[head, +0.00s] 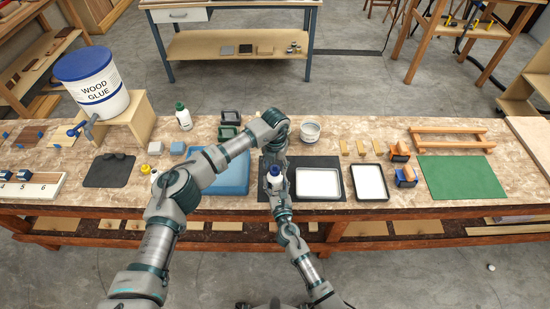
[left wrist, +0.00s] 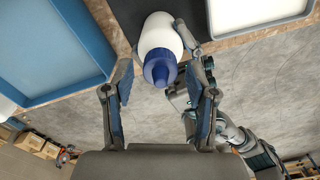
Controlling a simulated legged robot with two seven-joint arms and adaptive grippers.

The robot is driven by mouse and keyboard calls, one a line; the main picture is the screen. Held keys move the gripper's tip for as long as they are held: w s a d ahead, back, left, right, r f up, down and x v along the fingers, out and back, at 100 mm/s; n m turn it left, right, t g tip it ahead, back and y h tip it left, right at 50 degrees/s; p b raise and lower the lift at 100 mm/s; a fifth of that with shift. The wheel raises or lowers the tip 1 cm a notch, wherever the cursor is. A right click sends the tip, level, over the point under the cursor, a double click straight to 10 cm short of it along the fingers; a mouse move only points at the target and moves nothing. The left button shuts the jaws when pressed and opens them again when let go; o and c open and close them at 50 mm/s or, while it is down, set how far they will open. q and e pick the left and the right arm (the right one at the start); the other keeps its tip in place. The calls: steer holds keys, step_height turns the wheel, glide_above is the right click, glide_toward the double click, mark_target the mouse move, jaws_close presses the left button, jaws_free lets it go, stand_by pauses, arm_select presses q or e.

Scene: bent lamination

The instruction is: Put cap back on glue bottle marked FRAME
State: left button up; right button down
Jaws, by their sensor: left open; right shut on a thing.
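A white bottle with a blue cap (head: 275,181) stands upright on the bench at the dark mat's left end. In the left wrist view, the blue cap (left wrist: 160,68) sits on top of the white bottle (left wrist: 160,33). No FRAME marking is readable. My right gripper (head: 277,191) is shut on the bottle; one grey finger shows beside it in the left wrist view. My left gripper (left wrist: 160,98) is open, with its fingers apart on either side of the cap and not visibly touching it. In the head view my left gripper (head: 274,162) is above the bottle, its fingers partly hidden.
A blue tray (head: 233,192) lies left of the bottle. Two trays with white contents (head: 319,197) (head: 369,199) lie to its right. A green-capped bottle (head: 184,120), a grey tub (head: 310,132) and a large glue bucket (head: 93,85) stand farther back. A green mat (head: 459,180) lies clear at right.

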arm_select(q)
steer(key=shift+f, duration=0.7)
jaws_close()
steer(key=shift+o, duration=0.6)
jaws_free()
steer(key=shift+r, duration=0.15)
step_height(320, 180, up, 12)
steer(key=shift+w, duration=0.15)
